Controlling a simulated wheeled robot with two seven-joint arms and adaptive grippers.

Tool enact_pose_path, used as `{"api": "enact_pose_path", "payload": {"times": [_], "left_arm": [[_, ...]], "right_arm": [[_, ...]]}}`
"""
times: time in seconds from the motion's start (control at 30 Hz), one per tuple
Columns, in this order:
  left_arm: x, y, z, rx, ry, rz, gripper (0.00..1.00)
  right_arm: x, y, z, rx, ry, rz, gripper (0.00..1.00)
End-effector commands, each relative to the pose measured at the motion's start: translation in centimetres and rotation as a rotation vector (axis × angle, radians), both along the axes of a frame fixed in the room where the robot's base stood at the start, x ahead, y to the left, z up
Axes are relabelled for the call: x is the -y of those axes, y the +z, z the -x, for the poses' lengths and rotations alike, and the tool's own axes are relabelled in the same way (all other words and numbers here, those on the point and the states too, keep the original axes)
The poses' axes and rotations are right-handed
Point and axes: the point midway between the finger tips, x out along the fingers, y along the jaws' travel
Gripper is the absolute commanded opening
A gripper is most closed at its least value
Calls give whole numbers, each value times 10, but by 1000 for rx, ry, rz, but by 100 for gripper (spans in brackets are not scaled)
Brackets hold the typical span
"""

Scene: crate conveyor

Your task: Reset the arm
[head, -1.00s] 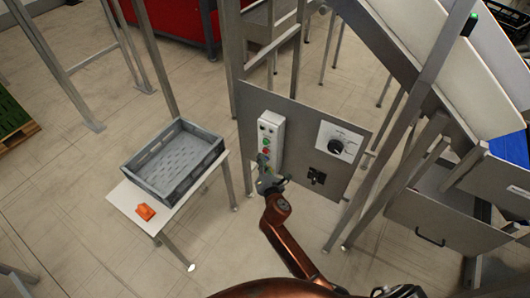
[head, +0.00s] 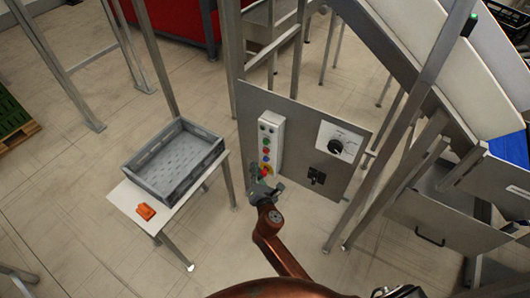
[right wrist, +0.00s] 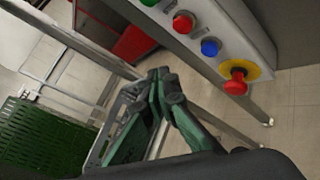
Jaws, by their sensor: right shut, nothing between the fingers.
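My right arm reaches up from the bottom of the head view. Its gripper (head: 264,188) is in front of the lower end of the button box (head: 268,143) on the grey panel. In the right wrist view the gripper (right wrist: 160,75) has its fingertips together with nothing between them. The box carries green, red and blue buttons and, at its lower end, a red emergency-stop button on a yellow ring (right wrist: 236,82). The fingertips are to the left of that button and apart from it in this view. My left gripper is not in view.
A grey crate (head: 205,160) and an orange object (head: 146,212) are on a small white table (head: 126,196) to the left. The panel has a rotary dial (head: 336,146) and a black switch (head: 317,176). Metal posts stand at right. Floor between table and panel is clear.

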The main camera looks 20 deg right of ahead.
Motion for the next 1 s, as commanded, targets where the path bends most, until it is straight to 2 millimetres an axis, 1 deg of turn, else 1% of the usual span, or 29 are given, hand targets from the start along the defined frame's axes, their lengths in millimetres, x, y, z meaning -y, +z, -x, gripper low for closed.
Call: {"api": "enact_pose_path", "payload": {"times": [0.7, 0.77, 0.83, 0.87, 0.97, 1.0], "left_arm": [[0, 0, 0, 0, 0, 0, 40], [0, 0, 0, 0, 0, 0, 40], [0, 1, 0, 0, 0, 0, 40], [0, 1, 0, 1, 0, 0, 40], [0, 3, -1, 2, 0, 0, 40], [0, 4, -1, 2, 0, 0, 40]], "right_arm": [[0, 0, 0, 0, 0, 1, 0], [1, -2, 0, -3, 0, -3, 0], [2, -14, 2, -22, -2, -26, 0], [3, -23, 3, -36, -3, -43, 0], [9, -70, 12, -108, -16, -145, 0], [12, -95, 19, -146, -28, -199, 0]]}}
